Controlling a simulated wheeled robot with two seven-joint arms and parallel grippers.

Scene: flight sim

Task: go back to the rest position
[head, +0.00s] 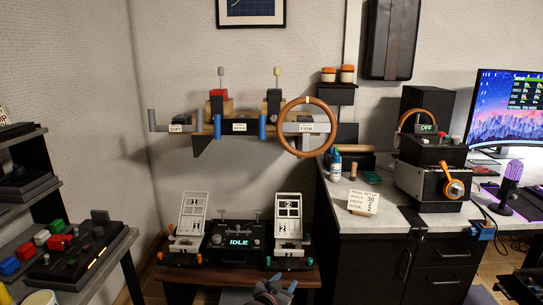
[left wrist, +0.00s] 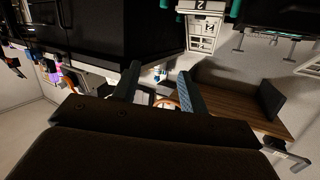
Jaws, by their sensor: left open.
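My left gripper (head: 274,289) shows at the bottom centre of the head view, low in front of the small pedal table. In the left wrist view its two fingers (left wrist: 158,75) stand apart with nothing held between them. The wrist view is tilted, with the dark cabinet on one side and a wooden surface on the other. My right gripper does not show in either view.
A desk with black drawers (head: 445,252) is on the right. A shelf with a button panel (head: 85,250) is on the left. A wooden steering wheel (head: 333,140) hangs on the wall rack.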

